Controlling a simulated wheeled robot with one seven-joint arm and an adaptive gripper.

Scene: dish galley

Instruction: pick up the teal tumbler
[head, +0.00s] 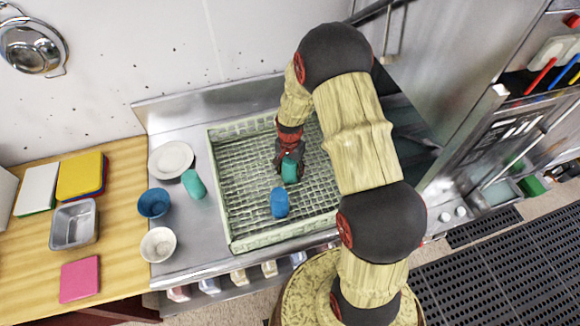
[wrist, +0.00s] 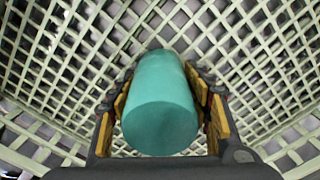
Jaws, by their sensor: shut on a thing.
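A teal tumbler (head: 289,169) is in the pale green dish rack (head: 231,221), near its middle. My gripper (head: 287,160) is shut on it. In the wrist view the teal tumbler (wrist: 160,103) lies between the two finger pads of my gripper (wrist: 163,112), with the rack's lattice (wrist: 60,60) behind it. I cannot tell whether it touches the rack floor.
A blue tumbler (head: 279,203) is in the rack just below the held one. A white plate (head: 171,160), a blue bowl (head: 153,203) and a white bowl (head: 158,244) sit left of the rack. The rack's right part looks free, partly hidden by my arm.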

